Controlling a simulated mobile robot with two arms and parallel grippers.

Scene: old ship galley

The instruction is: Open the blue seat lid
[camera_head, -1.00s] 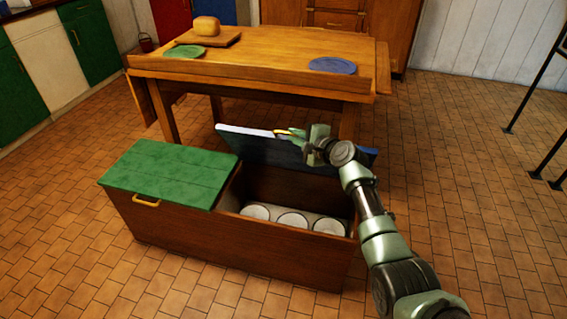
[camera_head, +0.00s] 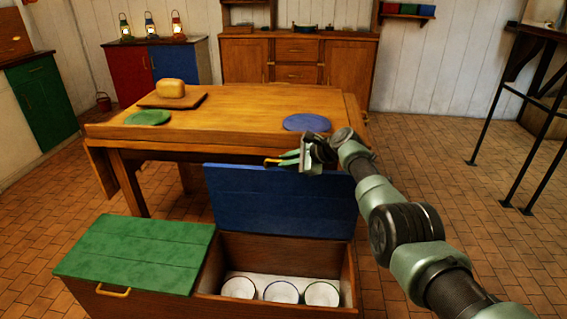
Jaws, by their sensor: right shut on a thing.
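The blue seat lid (camera_head: 280,203) stands upright at the back of the right compartment of the wooden bench (camera_head: 228,304). Its blue face is toward me. My right gripper (camera_head: 284,161) is at the lid's top edge, shut on its yellow handle (camera_head: 272,161). The compartment below is open and holds three white round things (camera_head: 282,291). The green seat lid (camera_head: 137,252) lies flat and shut on the left part of the bench. My left gripper is not in view.
A wooden table (camera_head: 225,118) stands just behind the raised lid, with a green plate (camera_head: 148,117), a blue plate (camera_head: 307,122) and a loaf (camera_head: 171,88) on a board. A black-legged stand (camera_head: 500,130) is at the far right.

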